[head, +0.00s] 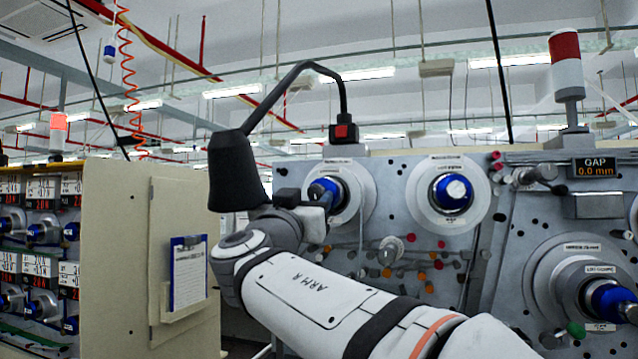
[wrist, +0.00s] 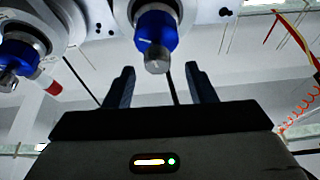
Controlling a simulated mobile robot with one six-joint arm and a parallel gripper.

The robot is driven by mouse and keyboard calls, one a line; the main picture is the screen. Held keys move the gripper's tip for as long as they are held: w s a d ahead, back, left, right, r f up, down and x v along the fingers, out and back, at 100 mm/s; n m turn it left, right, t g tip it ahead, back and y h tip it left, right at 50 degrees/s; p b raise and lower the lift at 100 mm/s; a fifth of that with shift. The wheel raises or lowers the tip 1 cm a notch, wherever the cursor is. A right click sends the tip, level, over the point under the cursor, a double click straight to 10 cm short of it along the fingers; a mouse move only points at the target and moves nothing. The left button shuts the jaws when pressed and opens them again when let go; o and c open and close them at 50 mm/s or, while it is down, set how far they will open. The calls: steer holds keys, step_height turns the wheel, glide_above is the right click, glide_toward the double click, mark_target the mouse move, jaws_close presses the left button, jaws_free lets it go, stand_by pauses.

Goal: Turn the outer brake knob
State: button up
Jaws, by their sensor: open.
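The brake knob in front of my gripper is a small silver cylinder (wrist: 157,62) at the end of a blue hub (wrist: 155,30). In the wrist view it shows between my gripper's two dark fingers (wrist: 159,68), which are open with a gap on each side. Whether the tips reach around the knob in depth I cannot tell. In the head view my gripper (head: 312,200) is at the left spindle (head: 348,192) of the grey panel and partly hides its blue hub. A second blue hub with a silver knob (head: 453,190) sits to the right, and shows at left in the wrist view (wrist: 18,58).
The grey machine panel (head: 400,310) carries several small coloured pegs and a larger spindle (head: 590,285) at lower right. A signal lamp (head: 566,70) stands on top. A beige cabinet (head: 120,250) with a clipboard (head: 188,270) is at left. A thin rod (wrist: 172,88) shows behind the knob.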

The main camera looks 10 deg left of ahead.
mark_target(315, 194)
steer(key=shift+p+x, duration=0.85)
steer(key=shift+x, duration=1.3)
steer(key=shift+d+f, duration=0.1)
steer(key=shift+d, duration=0.05)
steer(key=shift+c, duration=0.4)
